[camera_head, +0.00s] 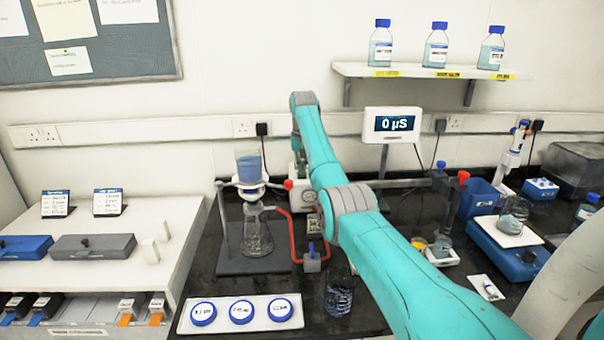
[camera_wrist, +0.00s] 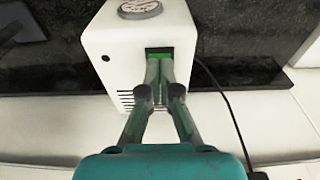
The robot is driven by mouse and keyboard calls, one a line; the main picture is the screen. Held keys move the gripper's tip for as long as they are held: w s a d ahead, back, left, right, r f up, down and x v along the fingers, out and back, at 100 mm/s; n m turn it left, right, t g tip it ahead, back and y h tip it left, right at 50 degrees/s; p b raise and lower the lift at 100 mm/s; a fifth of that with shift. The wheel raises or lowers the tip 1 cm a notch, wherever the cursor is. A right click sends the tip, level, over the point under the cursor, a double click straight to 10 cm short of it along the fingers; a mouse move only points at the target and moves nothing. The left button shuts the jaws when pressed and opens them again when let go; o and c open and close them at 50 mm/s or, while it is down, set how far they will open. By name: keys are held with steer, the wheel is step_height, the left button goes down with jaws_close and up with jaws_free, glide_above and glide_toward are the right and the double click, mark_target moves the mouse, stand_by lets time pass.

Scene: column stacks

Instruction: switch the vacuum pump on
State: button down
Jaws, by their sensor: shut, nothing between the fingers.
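The vacuum pump (camera_wrist: 118,52) is a white box with vent slots and a round grey top fitting in the wrist view. Its dark switch recess (camera_wrist: 150,50) shows bright green inside. My gripper (camera_wrist: 159,68) is shut and empty, with its fingertips together at the recess, covering part of the green. I cannot tell whether they touch it.
A filter flask (camera_head: 257,235) on a stand has a red hose (camera_head: 292,235) running towards the pump. A tray with blue-lidded jars (camera_head: 241,312) and a glass beaker (camera_head: 339,298) stand nearer. A conductivity display (camera_head: 392,124) reads 0 µS. A black cable (camera_wrist: 222,95) runs beside the pump.

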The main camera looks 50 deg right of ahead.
steer(key=shift+f, duration=0.2)
steer(key=shift+r, duration=3.55)
